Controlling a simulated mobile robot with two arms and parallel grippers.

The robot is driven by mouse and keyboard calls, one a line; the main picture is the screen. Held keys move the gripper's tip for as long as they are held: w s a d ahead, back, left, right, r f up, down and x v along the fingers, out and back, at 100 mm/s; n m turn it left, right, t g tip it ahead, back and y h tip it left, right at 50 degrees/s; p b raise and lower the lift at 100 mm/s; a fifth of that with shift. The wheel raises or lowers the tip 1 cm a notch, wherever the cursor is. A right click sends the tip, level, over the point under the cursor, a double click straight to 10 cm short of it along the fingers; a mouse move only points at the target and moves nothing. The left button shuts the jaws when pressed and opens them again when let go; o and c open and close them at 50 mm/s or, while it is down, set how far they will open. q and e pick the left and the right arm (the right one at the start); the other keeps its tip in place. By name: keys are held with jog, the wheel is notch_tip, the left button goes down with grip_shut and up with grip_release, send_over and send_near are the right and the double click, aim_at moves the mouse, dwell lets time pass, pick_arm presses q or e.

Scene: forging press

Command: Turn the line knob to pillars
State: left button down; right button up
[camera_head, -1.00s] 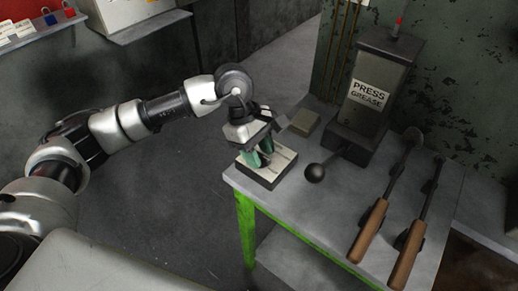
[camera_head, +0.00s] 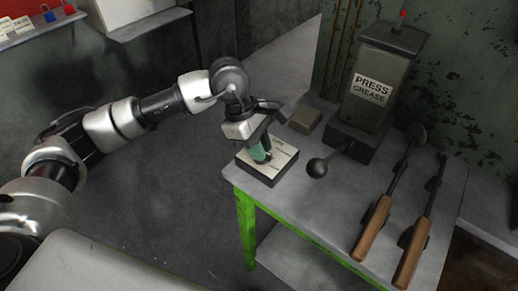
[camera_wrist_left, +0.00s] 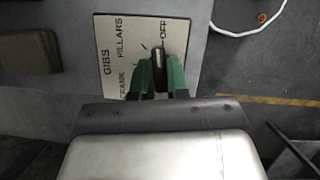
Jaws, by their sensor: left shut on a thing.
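The line knob (camera_wrist_left: 158,68) is a small dark knob on a pale square panel (camera_wrist_left: 185,30) lettered OFF, PILLARS, GIBS and CRANK. In the head view the panel (camera_head: 280,168) sits on the near left corner of the grey table. My left gripper (camera_head: 262,156) reaches down onto it. In the left wrist view its green fingers (camera_wrist_left: 160,80) are on both sides of the knob, shut on it. My right gripper is not in view.
A grey press grease dispenser (camera_head: 372,90) with a ball-ended lever (camera_head: 318,168) stands right of the panel. A small block (camera_head: 305,119) lies behind. Two wooden-handled tools (camera_head: 372,228) lie on the right of the table (camera_head: 310,205). Floor to the left is clear.

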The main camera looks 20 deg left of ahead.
pick_arm(q)
jog(key=n+b, duration=0.1)
jog(key=n+t+b, duration=0.1)
jog(key=n+b, duration=0.1)
jog(key=shift+s+f, duration=0.15)
jog(key=shift+f, duration=0.25)
jog(key=n+t+b, duration=0.1)
jog(key=n+b, duration=0.1)
jog(key=n, duration=0.1)
jog(key=shift+r, duration=0.1)
jog(key=shift+n+t+y+b, duration=0.3)
jog(key=shift+n+b, duration=0.05)
jog(key=shift+n, duration=0.05)
jog(key=shift+s, duration=0.1)
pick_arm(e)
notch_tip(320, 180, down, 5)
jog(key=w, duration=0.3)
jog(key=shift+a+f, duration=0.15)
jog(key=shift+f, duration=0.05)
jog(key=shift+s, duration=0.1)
pick_arm(q)
jog(key=c, duration=1.1)
grip_release()
jog(key=shift+r, duration=0.1)
jog(key=shift+r, duration=0.1)
